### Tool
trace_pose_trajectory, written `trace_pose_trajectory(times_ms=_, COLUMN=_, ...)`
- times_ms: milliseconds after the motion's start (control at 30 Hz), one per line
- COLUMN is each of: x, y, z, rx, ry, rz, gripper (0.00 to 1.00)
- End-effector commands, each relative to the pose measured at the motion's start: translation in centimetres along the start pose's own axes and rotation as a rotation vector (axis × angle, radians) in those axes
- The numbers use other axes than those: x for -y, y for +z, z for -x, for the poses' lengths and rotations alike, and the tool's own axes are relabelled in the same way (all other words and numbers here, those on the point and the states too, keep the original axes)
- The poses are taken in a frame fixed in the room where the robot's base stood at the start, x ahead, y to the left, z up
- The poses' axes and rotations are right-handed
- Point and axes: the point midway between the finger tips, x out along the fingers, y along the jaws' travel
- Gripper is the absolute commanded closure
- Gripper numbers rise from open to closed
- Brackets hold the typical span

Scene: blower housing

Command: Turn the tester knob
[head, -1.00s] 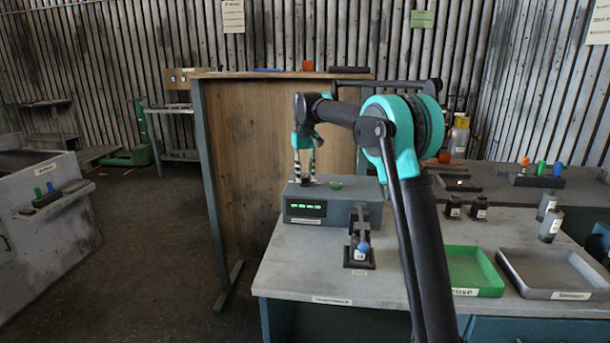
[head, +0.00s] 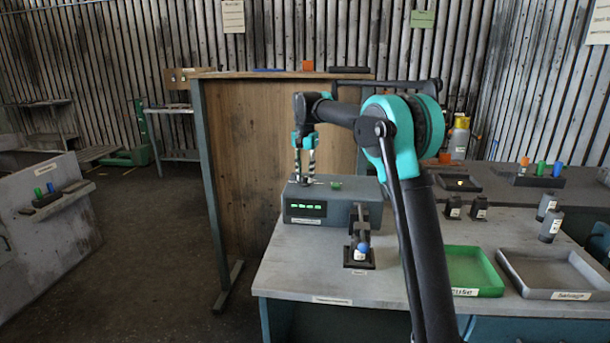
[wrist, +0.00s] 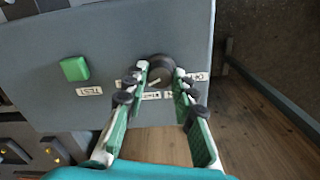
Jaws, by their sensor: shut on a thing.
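The tester (head: 334,197) is a grey box on the back left of the bench, with a lit green display (head: 305,206) on its front. Its round dark knob (wrist: 160,70) is on the top face, with small labels around it. A green button (wrist: 75,69) marked TEST sits apart from the knob. My gripper (head: 305,178) points down at the tester's top. In the wrist view my gripper (wrist: 163,82) has its fingers on either side of the knob, shut on it. The knob's pointer and part of the labels are hard to read.
A black stand with a blue-topped part (head: 361,250) is in front of the tester. A green tray (head: 474,272) and a grey tray (head: 560,275) lie to the right. A wooden panel (head: 270,150) stands behind the bench.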

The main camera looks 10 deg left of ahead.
Motion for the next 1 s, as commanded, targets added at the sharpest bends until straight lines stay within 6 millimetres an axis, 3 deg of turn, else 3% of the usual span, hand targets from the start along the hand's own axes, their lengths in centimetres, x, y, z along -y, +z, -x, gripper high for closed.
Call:
trace_pose_trajectory(times_ms=733, x=0.03, y=-0.05, z=0.04, rx=-0.001, ry=-0.001, rz=-0.089, gripper=1.00)
trace_pose_trajectory(times_ms=767, x=0.03, y=-0.05, z=0.04, rx=-0.001, ry=-0.001, rz=-0.089, gripper=0.71)
trace_pose_trajectory(times_ms=900, x=0.02, y=-0.04, z=0.03, rx=-0.001, ry=-0.001, rz=-0.088, gripper=0.54)
trace_pose_trajectory(times_ms=1000, x=0.02, y=-0.03, z=0.02, rx=-0.001, ry=-0.001, rz=-0.088, gripper=0.53)
